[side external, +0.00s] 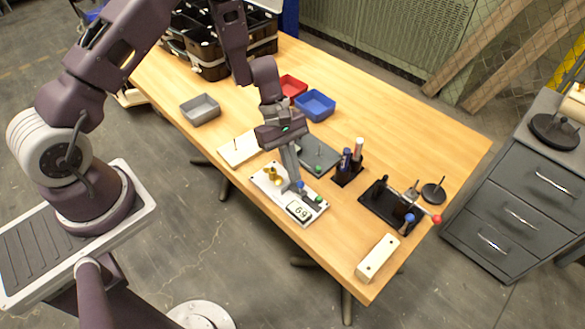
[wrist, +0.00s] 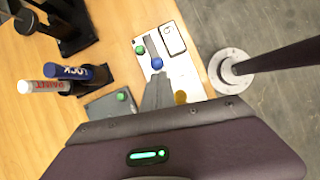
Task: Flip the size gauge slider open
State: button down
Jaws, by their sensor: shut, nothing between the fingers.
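The size gauge is a white board (side external: 263,184) near the front edge of the table, also in the wrist view (wrist: 185,72). It bears a dark slider strip with a blue knob (wrist: 157,63) and a green knob (wrist: 140,49). A framed label (side external: 299,211) sits at its near end, and a brass-coloured piece (side external: 272,175) at its other end. My gripper (side external: 297,181) points down over the board, shut and empty. In the wrist view its fingertips (wrist: 160,76) are right beside the blue knob; I cannot tell whether they touch it.
A grey plate with a green knob (side external: 320,155) lies behind the board. A holder with marker pens (side external: 348,168) stands to its right, then a black stand (side external: 380,205) with knobs. Blue (side external: 315,105), red (side external: 292,86) and grey (side external: 200,109) bins are further back. A white block (side external: 377,258) lies at the near right.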

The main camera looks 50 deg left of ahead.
jog(key=a, duration=0.2)
jog(key=w+a, duration=0.1)
jog(key=a, duration=0.1)
jog(key=shift+f, duration=0.4)
jog(key=v, duration=0.9)
jog(key=shift+r, duration=0.5)
jog(key=s+d+r+m+t+y, duration=0.1)
jog(key=s+d+r+m, duration=0.3)
jog(key=r, duration=0.6)
jog(key=s+d+r+m+t+y, duration=0.1)
jog(key=s+r+m, duration=0.35)
jog(key=r, duration=0.45)
jog(key=s+r+m+t+y, duration=0.1)
jog(key=s+r+m+t, duration=0.1)
jog(key=s, duration=0.5)
jog(key=s+r+m+t+y, duration=0.2)
jog(key=s+m, duration=0.3)
jog(key=s, duration=0.3)
jog(key=shift+a+r+t, duration=0.3)
jog(key=shift+a+r, duration=0.15)
jog(key=shift+r, duration=0.25)
